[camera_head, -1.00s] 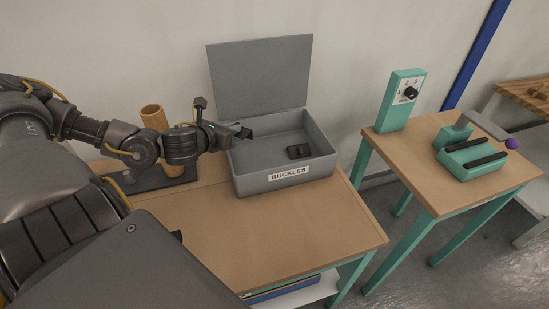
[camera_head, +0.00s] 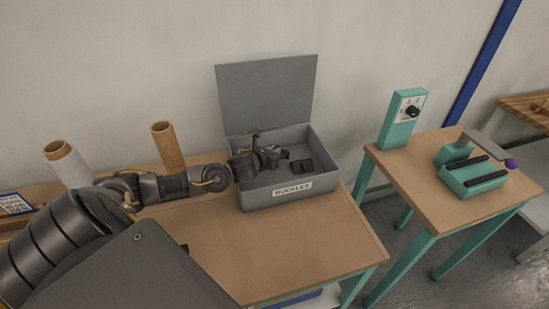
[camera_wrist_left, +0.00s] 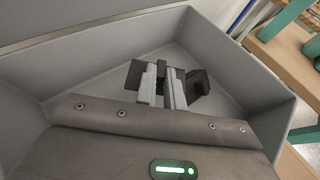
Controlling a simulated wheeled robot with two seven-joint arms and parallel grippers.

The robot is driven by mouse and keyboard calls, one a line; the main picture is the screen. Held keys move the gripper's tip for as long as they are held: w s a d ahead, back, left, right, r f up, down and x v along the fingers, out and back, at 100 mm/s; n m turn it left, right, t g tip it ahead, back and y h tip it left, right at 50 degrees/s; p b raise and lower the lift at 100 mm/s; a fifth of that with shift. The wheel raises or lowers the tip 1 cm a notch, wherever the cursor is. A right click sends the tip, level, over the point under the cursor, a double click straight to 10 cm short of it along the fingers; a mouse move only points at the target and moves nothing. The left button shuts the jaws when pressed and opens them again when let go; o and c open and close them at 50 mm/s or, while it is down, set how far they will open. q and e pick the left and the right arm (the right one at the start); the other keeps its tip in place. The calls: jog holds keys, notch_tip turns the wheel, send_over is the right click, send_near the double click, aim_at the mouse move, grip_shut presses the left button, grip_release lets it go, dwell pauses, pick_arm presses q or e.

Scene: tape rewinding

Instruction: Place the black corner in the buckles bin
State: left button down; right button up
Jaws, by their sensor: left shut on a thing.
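The open grey buckles bin (camera_head: 262,198) stands on the wooden table, its "BUCKLES" label facing front. My left gripper (camera_head: 280,154) is inside the bin's opening, above its floor. In the left wrist view, its two grey fingers (camera_wrist_left: 164,84) are shut on the black corner (camera_wrist_left: 161,74), which is small, dark and mostly hidden by the fingers. Whether the corner touches the bin floor cannot be told. Black pieces (camera_head: 301,166) lie in the bin to the right of the gripper; a dark block (camera_wrist_left: 198,82) shows beside the fingers in the left wrist view. My right gripper is not in view.
The bin's raised lid (camera_head: 268,92) stands behind. A brown tube (camera_head: 168,146) and a partly white roll (camera_head: 68,164) stand left. The tabletop (camera_head: 285,235) before the bin is clear. A second table at right holds teal devices (camera_head: 403,118).

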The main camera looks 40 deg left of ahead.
pick_arm(q)
jog(key=shift+w+f, duration=0.2)
jog(key=shift+f, duration=0.05)
notch_tip(320, 180, down, 2)
jog(key=shift+d+f+p, duration=0.1)
jog(key=shift+f+p, duration=0.05)
jog(key=shift+p, duration=0.25)
jog(key=shift+f, duration=0.5)
jog(key=c, duration=2)
grip_release()
jog(key=shift+f, duration=0.15)
jog(key=o, duration=0.5)
